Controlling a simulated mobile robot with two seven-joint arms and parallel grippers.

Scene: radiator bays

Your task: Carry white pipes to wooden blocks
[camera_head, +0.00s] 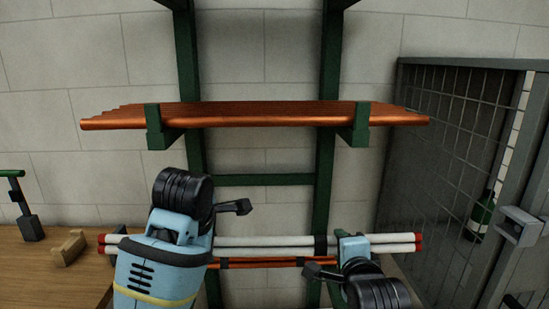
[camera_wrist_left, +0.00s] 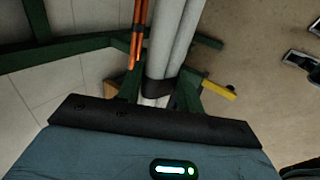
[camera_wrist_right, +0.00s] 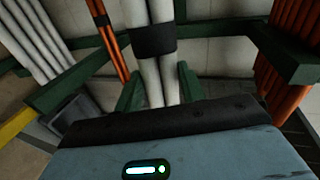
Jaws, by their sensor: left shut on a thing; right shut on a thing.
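The white pipes (camera_head: 270,246) run level in front of the green rack, bundled with black straps and with red ends. They also show in the left wrist view (camera_wrist_left: 176,45) and the right wrist view (camera_wrist_right: 152,80). My left gripper (camera_wrist_left: 157,115) is shut on them on the left side. My right gripper (camera_wrist_right: 160,115) is shut on them towards the right end. My arms hide parts of both grips in the head view. I cannot tell whether the pipes touch the green brackets beside them. A wooden block (camera_head: 69,247) stands on the table near the left pipe ends.
A wooden table (camera_head: 40,275) is at left, with a green-topped stand (camera_head: 30,222). Copper pipes (camera_head: 255,115) lie on upper brackets of the green rack (camera_head: 326,180). Thin copper pipes (camera_head: 258,263) lie just below the white ones. A grey mesh cage (camera_head: 445,165) stands at right.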

